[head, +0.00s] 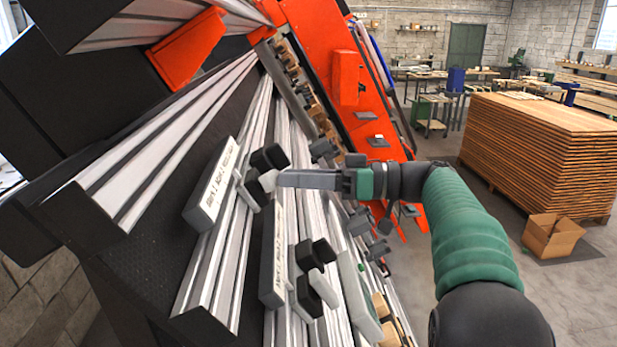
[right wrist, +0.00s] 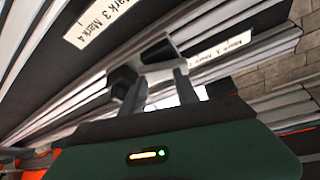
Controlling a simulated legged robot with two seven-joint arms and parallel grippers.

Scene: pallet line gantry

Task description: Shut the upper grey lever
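The upper grey lever (head: 268,181) sits on the upper labelled grey box (head: 211,187), between dark blocks. My right gripper (head: 281,180) reaches in from the right, with its fingertips at the lever. In the right wrist view its two fingers (right wrist: 162,78) stand apart, with the grey lever (right wrist: 153,67) and a dark block at their tips. I cannot tell whether they touch it. A second labelled box (head: 272,255) with dark blocks and a pale lever (head: 323,290) is lower down. My left gripper is not in view.
Long aluminium rails (head: 215,265) run close beside the boxes. An orange frame (head: 345,80) stands behind my right forearm.

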